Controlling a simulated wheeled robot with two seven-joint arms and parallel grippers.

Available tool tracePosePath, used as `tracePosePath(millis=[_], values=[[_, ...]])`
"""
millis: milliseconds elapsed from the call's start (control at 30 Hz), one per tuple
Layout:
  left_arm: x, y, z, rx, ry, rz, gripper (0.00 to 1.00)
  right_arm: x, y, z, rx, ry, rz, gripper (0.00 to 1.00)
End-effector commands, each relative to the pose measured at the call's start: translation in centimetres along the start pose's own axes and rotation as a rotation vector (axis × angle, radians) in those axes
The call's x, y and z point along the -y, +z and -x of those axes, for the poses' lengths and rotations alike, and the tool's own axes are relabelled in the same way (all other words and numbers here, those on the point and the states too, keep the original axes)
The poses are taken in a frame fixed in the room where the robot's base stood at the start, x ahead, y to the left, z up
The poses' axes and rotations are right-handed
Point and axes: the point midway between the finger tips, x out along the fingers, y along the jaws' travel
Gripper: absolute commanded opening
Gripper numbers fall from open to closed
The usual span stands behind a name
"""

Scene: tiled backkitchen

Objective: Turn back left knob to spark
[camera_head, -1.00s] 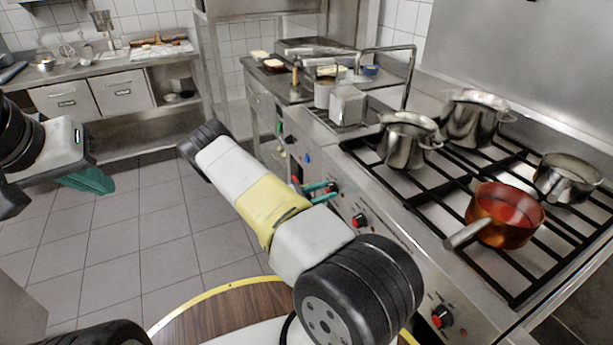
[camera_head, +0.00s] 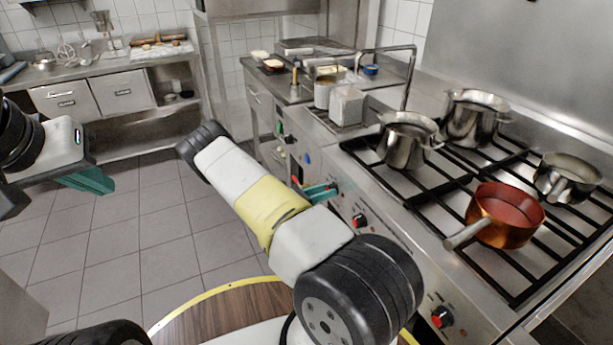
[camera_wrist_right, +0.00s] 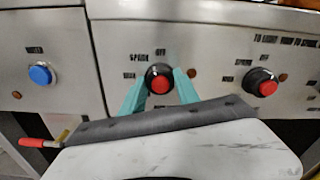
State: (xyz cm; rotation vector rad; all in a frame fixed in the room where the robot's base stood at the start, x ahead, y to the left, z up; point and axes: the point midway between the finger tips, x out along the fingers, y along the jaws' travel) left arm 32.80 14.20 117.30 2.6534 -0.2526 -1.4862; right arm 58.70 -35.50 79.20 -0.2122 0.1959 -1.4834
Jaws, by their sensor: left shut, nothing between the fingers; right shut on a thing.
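My right gripper (camera_head: 322,192) is at the stove's front panel, its teal fingers shut on a black knob with a red face (camera_wrist_right: 160,84). In the right wrist view the fingers (camera_wrist_right: 161,76) stand on either side of this knob. Labels around it read SPARK, OFF and what looks like BURN. In the head view this knob (camera_head: 334,188) is the farthest of the red-and-black knobs and partly hidden by the fingers. I cannot tell which way its pointer faces. My left gripper (camera_head: 92,181) is shut and empty, over the floor at the far left.
Another red-and-black knob (camera_head: 359,220) sits nearby, and also shows in the wrist view (camera_wrist_right: 261,82). A blue knob (camera_wrist_right: 40,74) is left of the held one. Steel pots (camera_head: 405,140) and a copper pan (camera_head: 506,215) stand on the hob. A red-handled lever (camera_wrist_right: 32,143) is low left.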

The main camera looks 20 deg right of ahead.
Motion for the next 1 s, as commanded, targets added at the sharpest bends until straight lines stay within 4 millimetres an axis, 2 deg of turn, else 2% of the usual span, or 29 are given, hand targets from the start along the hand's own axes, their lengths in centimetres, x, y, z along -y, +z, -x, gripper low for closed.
tracePosePath(millis=[400,967,1000], values=[[0.00,0.00,0.00,0.000,0.000,0.000,0.00,-0.12,-0.05,0.07,-0.001,0.002,0.207,0.00],[0.00,0.00,0.00,0.000,0.000,0.000,0.00,-0.13,-0.07,0.09,-0.001,0.003,0.239,0.00],[0.00,0.00,0.00,0.000,0.000,0.000,0.00,-0.13,-0.07,0.09,-0.001,0.003,0.239,0.43]])
